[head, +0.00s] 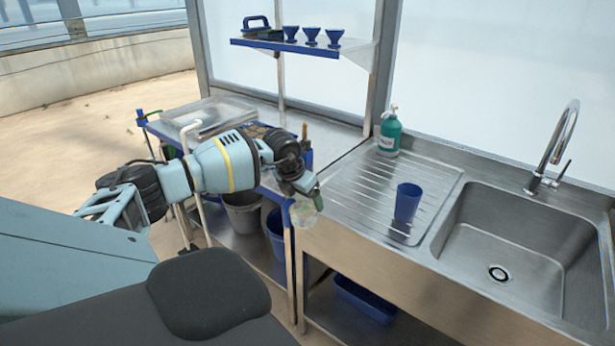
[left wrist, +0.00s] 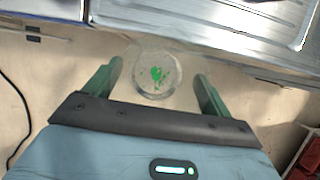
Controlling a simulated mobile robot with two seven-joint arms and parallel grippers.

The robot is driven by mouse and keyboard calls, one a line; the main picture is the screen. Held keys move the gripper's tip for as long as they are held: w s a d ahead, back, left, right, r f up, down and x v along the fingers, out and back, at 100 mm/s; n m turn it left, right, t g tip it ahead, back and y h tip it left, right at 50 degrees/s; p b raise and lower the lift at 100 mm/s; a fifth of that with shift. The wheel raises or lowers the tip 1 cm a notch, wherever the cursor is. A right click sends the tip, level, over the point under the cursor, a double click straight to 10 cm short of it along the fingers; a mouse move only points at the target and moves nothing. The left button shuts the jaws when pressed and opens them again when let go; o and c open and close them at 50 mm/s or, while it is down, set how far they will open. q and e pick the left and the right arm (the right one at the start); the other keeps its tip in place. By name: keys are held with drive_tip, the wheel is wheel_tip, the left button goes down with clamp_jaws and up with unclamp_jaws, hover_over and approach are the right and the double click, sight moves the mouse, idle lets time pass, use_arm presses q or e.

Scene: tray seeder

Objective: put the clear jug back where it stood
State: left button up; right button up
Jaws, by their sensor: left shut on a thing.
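The clear jug (head: 305,214) is hard to make out in the head view, by the front left corner of the steel sink counter. In the left wrist view the clear jug (left wrist: 156,88) is seen from above, with green bits showing in its round bottom. My left gripper (head: 305,190) is shut on it, with one green finger on each side of the jug in the left wrist view (left wrist: 158,76). The jug is held in the air, in front of the counter's edge. My right gripper is not in view.
A blue cup (head: 407,203) and a green pump bottle (head: 389,132) stand on the ribbed drainboard (head: 365,195), left of the sink basin (head: 520,245). A shelf (head: 300,48) holds several blue items. Buckets (head: 243,212) stand below the bench. The drainboard's front left is clear.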

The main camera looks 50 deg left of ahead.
use_arm(q)
drive_tip(key=s+d+m+g+h, duration=0.2)
drive_tip(key=d+m+h, duration=0.1)
drive_tip(key=d+m, duration=0.7)
drive_tip(key=s+d+m+g+h, duration=0.2)
drive_tip(key=d+m, duration=0.6)
drive_tip(key=d, duration=0.4)
drive_tip(key=s+d+r+m+g+y, duration=0.1)
drive_tip(key=s+d+m+g+y, duration=0.1)
drive_tip(key=s+d+m, duration=0.3)
drive_tip(key=s+d+r+m+g+y, duration=0.1)
drive_tip(key=s+d+m, duration=0.4)
drive_tip(key=m, duration=0.9)
drive_tip(key=shift+s+d+r+m+g+y, duration=0.3)
drive_tip(key=shift+d+g+y, duration=0.4)
drive_tip(key=shift+g, duration=0.2)
drive_tip(key=shift+w+a, duration=0.1)
drive_tip(key=shift+w, duration=0.05)
